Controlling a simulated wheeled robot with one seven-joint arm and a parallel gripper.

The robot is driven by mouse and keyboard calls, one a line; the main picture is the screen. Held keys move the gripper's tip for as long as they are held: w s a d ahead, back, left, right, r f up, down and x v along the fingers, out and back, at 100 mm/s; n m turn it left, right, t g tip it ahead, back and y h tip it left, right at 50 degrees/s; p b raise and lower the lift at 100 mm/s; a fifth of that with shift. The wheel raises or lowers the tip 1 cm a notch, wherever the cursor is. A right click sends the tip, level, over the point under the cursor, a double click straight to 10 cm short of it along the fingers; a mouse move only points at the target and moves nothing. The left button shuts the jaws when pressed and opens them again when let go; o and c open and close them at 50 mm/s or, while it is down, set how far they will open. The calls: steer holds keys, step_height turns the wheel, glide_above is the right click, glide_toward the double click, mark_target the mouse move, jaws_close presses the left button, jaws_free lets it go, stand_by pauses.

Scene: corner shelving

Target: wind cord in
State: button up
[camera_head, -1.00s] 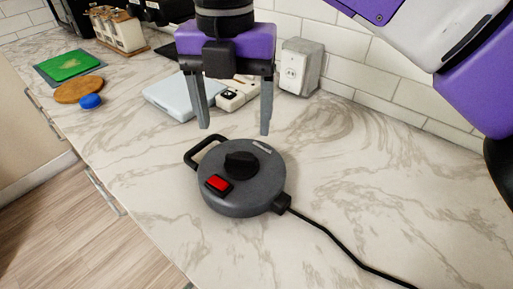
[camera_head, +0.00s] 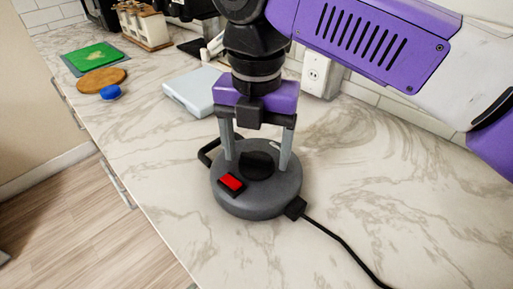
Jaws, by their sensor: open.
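The round grey cord reel (camera_head: 258,201) lies flat on the counter. It has a black knob (camera_head: 256,165) on top, a red button (camera_head: 232,182) at its front left and a black handle (camera_head: 207,152) at its back left. The black cord (camera_head: 343,242) leaves a black outlet block (camera_head: 296,208) at the reel's lower right and runs off the bottom edge of the view. My gripper (camera_head: 257,163) is open and points down over the reel. Its grey fingers stand on either side of the knob. Whether the fingertips touch the reel or knob, I cannot tell.
The marbled counter (camera_head: 390,190) is clear to the right of the reel. A pale flat box (camera_head: 190,92) and a wall outlet (camera_head: 315,75) are behind. A blue cap (camera_head: 110,92), a round wooden board (camera_head: 102,80) and a green board (camera_head: 92,57) lie far left.

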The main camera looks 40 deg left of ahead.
steer(key=c, duration=1.4)
steer(key=shift+r+p, duration=0.1)
steer(key=shift+p, duration=0.3)
